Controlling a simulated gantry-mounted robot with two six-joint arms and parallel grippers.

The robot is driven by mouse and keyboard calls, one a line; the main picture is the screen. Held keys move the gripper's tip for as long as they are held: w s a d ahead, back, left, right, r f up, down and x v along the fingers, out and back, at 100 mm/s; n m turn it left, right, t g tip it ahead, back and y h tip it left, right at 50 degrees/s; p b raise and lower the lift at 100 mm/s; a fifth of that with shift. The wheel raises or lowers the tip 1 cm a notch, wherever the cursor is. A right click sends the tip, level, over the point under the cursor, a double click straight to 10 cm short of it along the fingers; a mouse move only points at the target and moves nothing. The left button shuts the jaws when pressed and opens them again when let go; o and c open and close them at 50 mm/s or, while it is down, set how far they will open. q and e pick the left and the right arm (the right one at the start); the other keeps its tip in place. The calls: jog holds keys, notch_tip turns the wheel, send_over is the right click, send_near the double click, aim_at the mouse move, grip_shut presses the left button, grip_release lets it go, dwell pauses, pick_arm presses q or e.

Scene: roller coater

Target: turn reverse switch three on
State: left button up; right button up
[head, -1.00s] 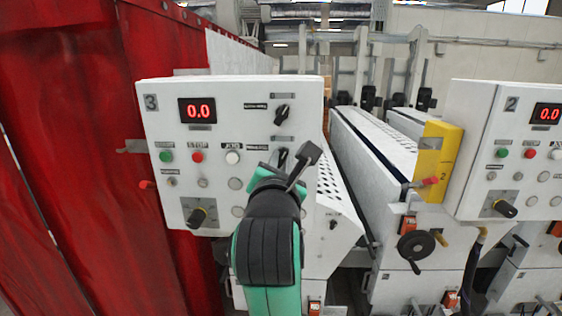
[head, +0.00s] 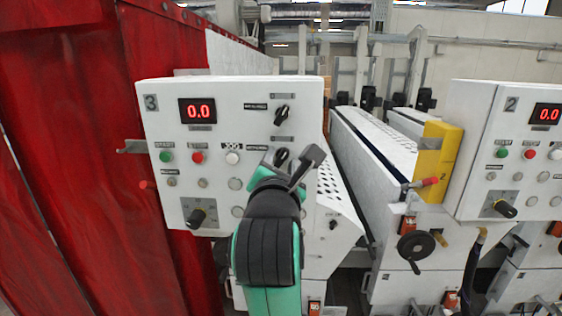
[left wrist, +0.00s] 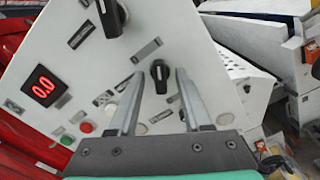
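The white control panel marked 3 (head: 220,100) carries two black rotary switches on its right side. The upper switch (head: 282,115) is clear of my gripper. The lower switch (head: 282,156) is partly covered by my left gripper (head: 288,160). In the left wrist view, the lower switch (left wrist: 160,74) sits between and just beyond the open fingertips, its pointer roughly upright in that picture. The left gripper (left wrist: 160,78) shows gaps on both sides of it. The upper switch (left wrist: 110,17) is at the top left there. The switch labels are too small to read. My right gripper is not in view.
Panel 3 also has a red display (head: 197,111), a green button (head: 166,156), a red button (head: 197,157) and a lower-left knob (head: 197,217). A red curtain (head: 70,150) stands at left. Panel 2 (head: 475,150) and a handwheel (head: 415,246) are at right.

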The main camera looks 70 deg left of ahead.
pick_arm(q)
jog(key=b+v, duration=0.3)
jog(key=v, duration=0.8)
jog(key=shift+d, duration=0.3)
jog(key=shift+s+a, duration=0.1)
jog(key=shift+s, duration=0.05)
